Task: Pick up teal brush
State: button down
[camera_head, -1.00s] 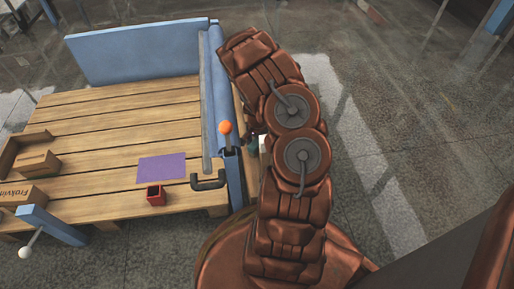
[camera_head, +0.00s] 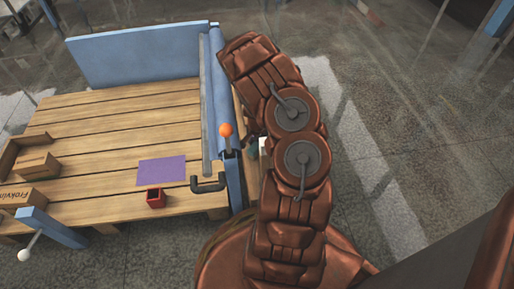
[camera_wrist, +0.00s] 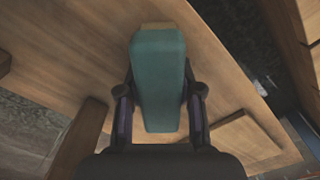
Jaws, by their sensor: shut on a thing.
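The teal brush (camera_wrist: 160,75) shows large in the wrist view, a teal block with a tan strip (camera_wrist: 158,26) at its far end. My gripper (camera_wrist: 160,98) is shut on it, with one dark finger on each side. Wooden boards lie behind the brush in that view; I cannot tell whether the brush touches them. In the head view my arm covers most of the gripper area, and only a small dark teal patch (camera_head: 253,150) shows beside the arm.
A blue rail (camera_head: 228,130) with an orange-knobbed lever (camera_head: 226,131) stands just left of my arm. The wooden table (camera_head: 110,115) holds a purple mat (camera_head: 162,171), a red cup (camera_head: 155,198) and wooden boxes (camera_head: 38,166). Floor right of the arm is clear.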

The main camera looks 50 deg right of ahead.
notch_tip(320, 180, up, 10)
jog(key=p, duration=0.4)
dwell(0.3)
